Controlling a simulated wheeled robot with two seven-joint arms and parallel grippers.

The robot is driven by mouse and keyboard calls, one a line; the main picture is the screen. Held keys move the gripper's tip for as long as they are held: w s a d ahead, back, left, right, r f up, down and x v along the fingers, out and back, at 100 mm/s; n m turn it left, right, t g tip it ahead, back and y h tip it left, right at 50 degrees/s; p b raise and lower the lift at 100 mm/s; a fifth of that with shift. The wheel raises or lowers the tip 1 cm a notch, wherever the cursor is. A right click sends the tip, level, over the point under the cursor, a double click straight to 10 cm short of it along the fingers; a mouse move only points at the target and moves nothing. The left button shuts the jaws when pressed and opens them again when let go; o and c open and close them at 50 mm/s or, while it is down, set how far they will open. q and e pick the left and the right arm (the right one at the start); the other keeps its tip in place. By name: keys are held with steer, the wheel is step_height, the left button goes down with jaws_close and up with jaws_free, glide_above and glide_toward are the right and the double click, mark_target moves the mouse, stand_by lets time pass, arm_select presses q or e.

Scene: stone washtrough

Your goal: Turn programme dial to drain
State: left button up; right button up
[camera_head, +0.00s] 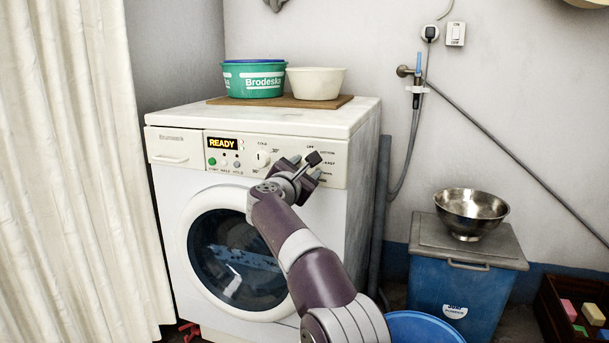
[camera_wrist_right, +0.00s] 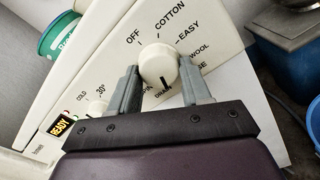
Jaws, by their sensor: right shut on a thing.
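The washing machine's (camera_head: 165,200) programme dial (camera_wrist_right: 158,65) is a round cream knob, clear in the right wrist view. Its dark pointer mark faces down toward the gripper's palm, at the partly covered DRAIN label. My right gripper (camera_wrist_right: 160,88) is shut on the dial, one grey finger on each side. In the head view my right gripper (camera_head: 303,168) is at the panel's right end and hides the dial. My left gripper is not in view.
The display (camera_head: 222,143) reads READY. A smaller temperature knob (camera_head: 261,159) sits left of my gripper. A green tub (camera_head: 254,80) and a cream bowl (camera_head: 316,84) stand on top. A blue bin (camera_head: 455,290) with a steel bowl (camera_head: 471,207) stands at right.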

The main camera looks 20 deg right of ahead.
stand_by(0.5)
steer(key=o, duration=1.1)
steer(key=shift+c, duration=0.2)
steer(key=v, duration=1.2)
steer(key=shift+s+a, duration=0.15)
steer(key=shift+a, duration=0.05)
